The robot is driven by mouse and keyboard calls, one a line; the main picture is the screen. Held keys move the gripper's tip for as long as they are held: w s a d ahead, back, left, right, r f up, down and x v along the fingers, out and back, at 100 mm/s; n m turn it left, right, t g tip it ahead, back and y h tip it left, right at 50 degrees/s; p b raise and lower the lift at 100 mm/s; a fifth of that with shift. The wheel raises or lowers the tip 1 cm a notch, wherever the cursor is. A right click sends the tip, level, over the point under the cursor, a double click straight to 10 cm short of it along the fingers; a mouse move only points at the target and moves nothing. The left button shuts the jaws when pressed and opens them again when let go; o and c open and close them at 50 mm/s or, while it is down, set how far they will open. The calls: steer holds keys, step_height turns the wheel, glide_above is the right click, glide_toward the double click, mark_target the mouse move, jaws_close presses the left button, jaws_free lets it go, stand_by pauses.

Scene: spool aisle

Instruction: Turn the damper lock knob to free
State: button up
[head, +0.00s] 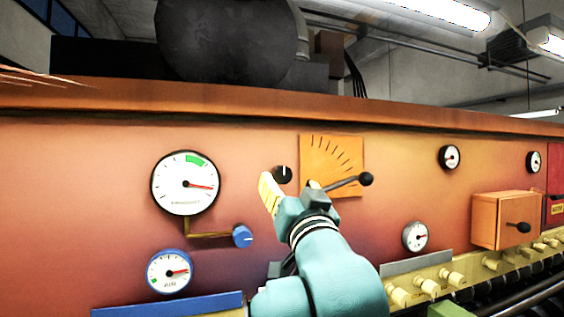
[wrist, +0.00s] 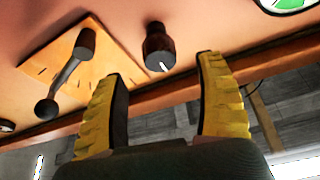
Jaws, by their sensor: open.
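A small black knob with a white pointer line (head: 283,174) sits on the orange-red panel, left of an orange scale plate, and looks like the damper lock knob. Its line points about straight up in the head view. In the wrist view, the dark knob (wrist: 158,48) stands out from the panel, its white line at its near end. My gripper (head: 290,181) is open, with yellow fingers. In the wrist view, the fingertips (wrist: 161,68) are spread on either side of the knob's line, a little short of it. No contact shows.
A lever with a black ball (head: 366,179) crosses the orange scale plate (head: 333,153) close by on the right. A large gauge (head: 186,184) and a blue knob (head: 242,236) are to the left. An orange box (head: 498,221) sticks out at right.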

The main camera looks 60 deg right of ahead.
mark_target(284, 176)
steer(key=p+x, duration=0.1)
steer(key=x, duration=0.4)
steer(key=shift+w+d+r+p, duration=0.15)
steer(key=shift+p, duration=0.2)
steer(key=c, duration=1.2)
